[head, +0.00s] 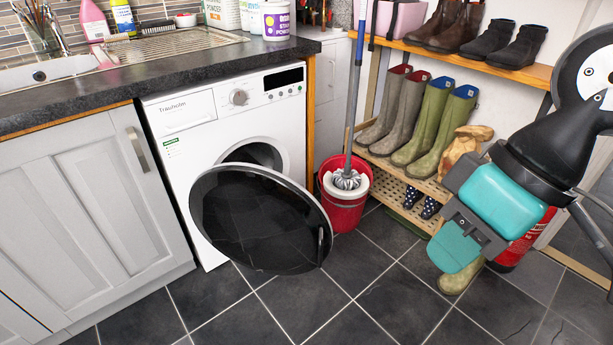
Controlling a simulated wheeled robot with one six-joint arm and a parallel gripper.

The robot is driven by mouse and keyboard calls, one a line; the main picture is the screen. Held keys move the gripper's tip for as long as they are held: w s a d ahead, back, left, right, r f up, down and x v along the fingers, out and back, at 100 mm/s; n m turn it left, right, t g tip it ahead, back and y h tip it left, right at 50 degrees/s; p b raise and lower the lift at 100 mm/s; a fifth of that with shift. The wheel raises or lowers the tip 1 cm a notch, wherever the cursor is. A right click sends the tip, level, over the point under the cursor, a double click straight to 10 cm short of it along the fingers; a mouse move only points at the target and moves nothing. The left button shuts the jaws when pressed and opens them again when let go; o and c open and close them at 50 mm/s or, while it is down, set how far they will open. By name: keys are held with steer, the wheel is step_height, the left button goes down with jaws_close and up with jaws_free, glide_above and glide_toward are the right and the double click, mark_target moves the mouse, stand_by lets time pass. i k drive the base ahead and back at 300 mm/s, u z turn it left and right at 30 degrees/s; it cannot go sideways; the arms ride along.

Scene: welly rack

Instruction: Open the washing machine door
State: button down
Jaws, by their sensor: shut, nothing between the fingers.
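The white washing machine (215,121) stands under the dark counter, left of the middle in the head view. Its round dark door (255,215) is swung open toward the front left, away from the drum opening (257,156). A small handle (321,238) shows at the door's right edge. My gripper (456,250), with teal covers, is at the right, well apart from the door. It is shut and holds nothing. Part of the drum opening is hidden behind the door.
A red mop bucket (345,207) with an upright mop (347,180) stands right of the machine. A rack of boots (400,181) stands behind my gripper. A lone boot (461,277) is on the floor below it. The tiled floor (355,285) in front is clear.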

mark_target(261, 218)
steer(key=z, duration=0.05)
steer(key=i, duration=1.15)
steer(key=u, duration=1.25)
